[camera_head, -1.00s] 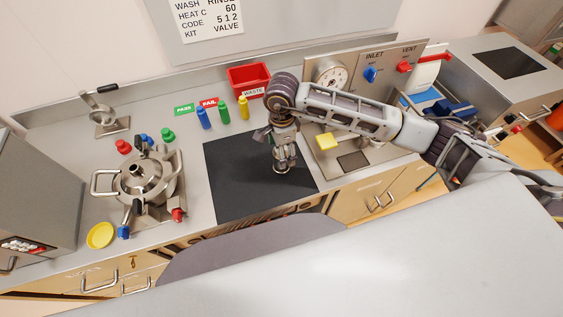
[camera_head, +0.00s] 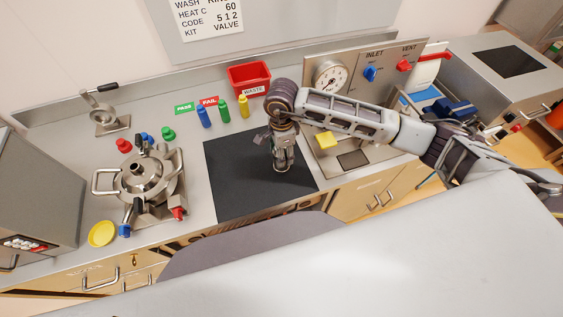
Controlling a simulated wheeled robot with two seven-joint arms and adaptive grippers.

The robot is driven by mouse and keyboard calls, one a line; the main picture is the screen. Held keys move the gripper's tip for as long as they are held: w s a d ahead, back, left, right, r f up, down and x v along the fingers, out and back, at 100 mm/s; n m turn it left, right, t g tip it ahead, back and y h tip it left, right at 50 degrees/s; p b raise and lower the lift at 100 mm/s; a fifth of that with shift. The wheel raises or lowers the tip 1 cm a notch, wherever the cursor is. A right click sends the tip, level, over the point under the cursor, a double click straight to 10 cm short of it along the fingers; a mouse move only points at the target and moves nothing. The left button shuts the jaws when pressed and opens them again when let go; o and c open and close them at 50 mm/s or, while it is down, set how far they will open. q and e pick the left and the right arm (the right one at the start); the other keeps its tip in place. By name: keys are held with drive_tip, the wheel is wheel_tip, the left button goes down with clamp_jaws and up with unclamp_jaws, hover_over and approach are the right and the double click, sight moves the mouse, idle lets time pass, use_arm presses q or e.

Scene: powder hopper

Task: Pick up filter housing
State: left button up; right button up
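My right gripper (camera_head: 282,164) points down over the black mat (camera_head: 235,185) in the middle of the counter. Its fingers and a shiny grey metal shape overlap low above or at the mat. I cannot tell whether that shape is the filter housing or only finger parts, or whether the fingers are closed on it. No other thing in view is clearly the filter housing. My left gripper is not in view.
A metal vessel (camera_head: 150,178) with coloured knobs stands at left, near a yellow disc (camera_head: 102,233). Coloured bottles (camera_head: 224,112) and a red waste bin (camera_head: 249,78) stand behind the mat. A gauge panel (camera_head: 345,78) is at right. The mat's left part is clear.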

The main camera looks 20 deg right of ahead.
clamp_jaws()
drive_tip(key=shift+r, duration=0.15)
drive_tip(key=shift+r+b, duration=0.95)
drive_tip(key=shift+r, duration=3.9)
